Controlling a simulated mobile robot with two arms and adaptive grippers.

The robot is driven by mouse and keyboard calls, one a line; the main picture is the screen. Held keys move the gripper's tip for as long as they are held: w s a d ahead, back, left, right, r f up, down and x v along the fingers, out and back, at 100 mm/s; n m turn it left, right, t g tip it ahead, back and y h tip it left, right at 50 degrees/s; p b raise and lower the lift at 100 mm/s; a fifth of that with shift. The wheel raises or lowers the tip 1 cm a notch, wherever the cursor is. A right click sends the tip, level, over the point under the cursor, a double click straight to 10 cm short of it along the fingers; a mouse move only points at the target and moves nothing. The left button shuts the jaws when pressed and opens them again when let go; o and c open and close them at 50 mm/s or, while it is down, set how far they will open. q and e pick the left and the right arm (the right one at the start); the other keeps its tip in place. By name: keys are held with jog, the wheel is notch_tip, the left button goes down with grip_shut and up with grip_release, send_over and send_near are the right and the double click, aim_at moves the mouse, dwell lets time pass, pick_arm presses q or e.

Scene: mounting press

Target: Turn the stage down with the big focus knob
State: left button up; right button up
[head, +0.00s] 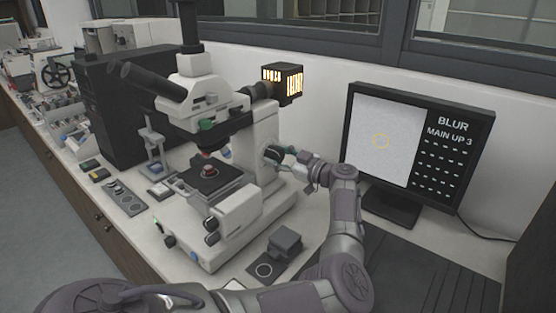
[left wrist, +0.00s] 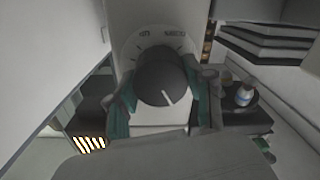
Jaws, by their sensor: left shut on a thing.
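The white microscope (head: 262,150) stands on the bench, with its dark stage (head: 212,180) under the objectives and a small dark sample (head: 208,171) on it. The big focus knob (head: 273,154) is on the microscope's side. In the left wrist view the knob (left wrist: 162,72) is round and dark with a white pointer line, on a pale plate with a marked, lettered scale. My left gripper (head: 284,160) is shut on the knob; its greenish fingers (left wrist: 160,96) lie on either side of it. My right gripper is not in view.
The monitor (head: 425,145) at the right reads "BLUR" and "MAIN UP 3" beside a pale picture with a faint yellow ring. A glowing lamp housing (head: 282,80) sits above my gripper. A grey block (head: 285,241) stands near my forearm. Small equipment crowds the bench's left.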

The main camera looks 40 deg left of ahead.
pick_arm(q)
jog(key=shift+n+b, duration=0.5)
jog(key=shift+n, duration=0.7)
jog(key=o, duration=1.2)
jog(key=shift+c, duration=0.2)
jog(key=w+d, duration=0.1)
jog(key=d, duration=0.6)
jog(key=shift+d, duration=0.25)
